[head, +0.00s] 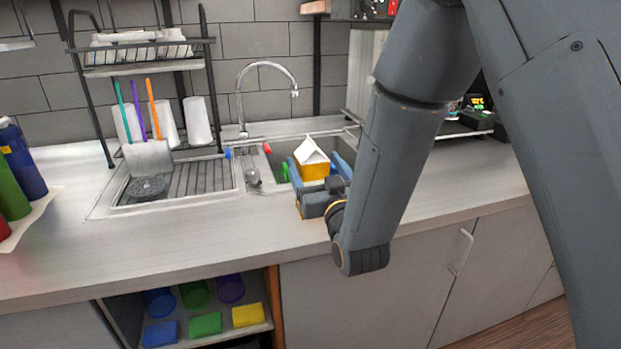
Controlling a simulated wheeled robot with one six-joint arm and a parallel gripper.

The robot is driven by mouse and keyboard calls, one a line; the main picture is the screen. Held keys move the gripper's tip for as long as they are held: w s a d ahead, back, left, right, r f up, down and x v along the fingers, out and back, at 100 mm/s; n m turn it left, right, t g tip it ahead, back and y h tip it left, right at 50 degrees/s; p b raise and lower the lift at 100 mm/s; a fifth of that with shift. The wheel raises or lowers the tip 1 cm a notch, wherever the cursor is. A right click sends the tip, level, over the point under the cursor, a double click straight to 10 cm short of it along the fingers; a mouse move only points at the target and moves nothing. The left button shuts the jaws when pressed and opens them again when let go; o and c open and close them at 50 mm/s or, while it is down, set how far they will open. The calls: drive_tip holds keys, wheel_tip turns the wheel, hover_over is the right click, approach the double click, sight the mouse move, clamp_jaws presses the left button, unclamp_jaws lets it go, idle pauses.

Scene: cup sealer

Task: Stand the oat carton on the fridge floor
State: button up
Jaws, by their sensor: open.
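A carton with a white gabled top and a yellow-orange body (313,170) shows upright at the sink's right basin (272,150); no label is readable. I cannot tell whether it rests in the basin. My gripper (314,160) reaches over the front of the sink with its blue-grey jaws open, one on each side of the carton. I cannot tell whether either jaw touches it. The gripper hides the carton's lower part. No fridge floor is recognisable in view.
A faucet (241,95) rises behind the sink. A black dish rack (145,70) stands over the drainboard (190,183), with white cups and coloured sticks. Coloured bottles (20,165) stand at far left. Clear counter (150,240) lies in front; an open shelf (205,337) below holds coloured items.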

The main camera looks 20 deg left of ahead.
drive_tip(key=shift+p+x, duration=0.35)
drive_tip(key=shift+x, duration=1)
drive_tip(key=shift+s, duration=0.1)
drive_tip(key=c, duration=1.9)
drive_tip(key=shift+a+r, duration=0.1)
clamp_jaws()
